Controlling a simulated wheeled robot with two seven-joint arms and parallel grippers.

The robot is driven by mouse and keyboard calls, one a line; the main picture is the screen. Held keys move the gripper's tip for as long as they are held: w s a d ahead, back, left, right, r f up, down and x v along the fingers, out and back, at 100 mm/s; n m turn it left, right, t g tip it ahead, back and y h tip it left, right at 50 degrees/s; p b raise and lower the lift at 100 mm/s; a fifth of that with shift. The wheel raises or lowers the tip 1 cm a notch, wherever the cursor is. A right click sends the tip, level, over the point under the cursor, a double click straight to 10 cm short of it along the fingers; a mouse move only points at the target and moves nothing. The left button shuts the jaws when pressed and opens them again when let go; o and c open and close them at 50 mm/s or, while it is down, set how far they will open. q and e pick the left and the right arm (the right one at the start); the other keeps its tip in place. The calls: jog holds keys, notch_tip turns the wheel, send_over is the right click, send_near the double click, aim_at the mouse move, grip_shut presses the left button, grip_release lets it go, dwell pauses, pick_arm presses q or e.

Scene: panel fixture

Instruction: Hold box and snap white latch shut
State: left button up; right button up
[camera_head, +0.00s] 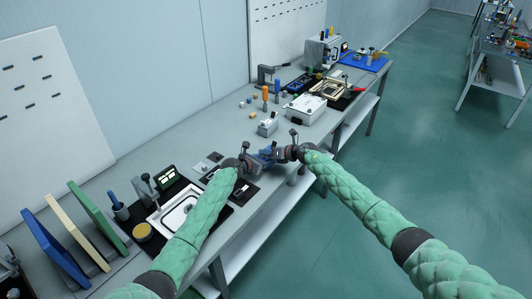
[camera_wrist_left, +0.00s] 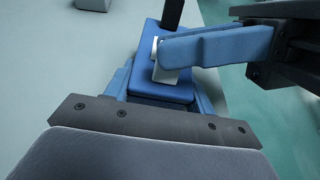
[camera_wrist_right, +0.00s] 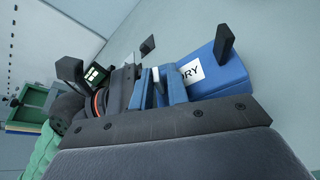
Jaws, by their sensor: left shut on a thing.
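The blue box (camera_wrist_right: 215,70) has a white label, with the letters "DRY" readable in the right wrist view. In the left wrist view the box (camera_wrist_left: 160,90) sits between the blue fingers of my left gripper (camera_wrist_left: 160,92), which is shut on it. A white latch piece (camera_wrist_left: 160,58) shows at the box's edge, partly covered by a blue finger of my right gripper (camera_wrist_left: 200,48). In the right wrist view my right gripper's fingers (camera_wrist_right: 157,88) are close together beside the box, and whether they touch the latch is unclear. In the head view the box (camera_head: 264,155) is small and partly hidden.
A grey workbench (camera_head: 212,138) runs beneath both arms. A small grey box (camera_head: 268,125) and a larger white case (camera_head: 305,108) stand beyond the grippers. A white tray (camera_head: 178,214) and coloured upright panels (camera_head: 97,217) are at left. Open floor lies to the right.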

jog(key=shift+s, duration=0.1)
jog(key=v, duration=1.1)
jog(key=shift+d, duration=0.35)
jog(key=shift+s, duration=0.1)
pick_arm(q)
jog(key=o, duration=1.3)
jog(key=shift+o, duration=0.2)
jog(key=shift+s, duration=0.1)
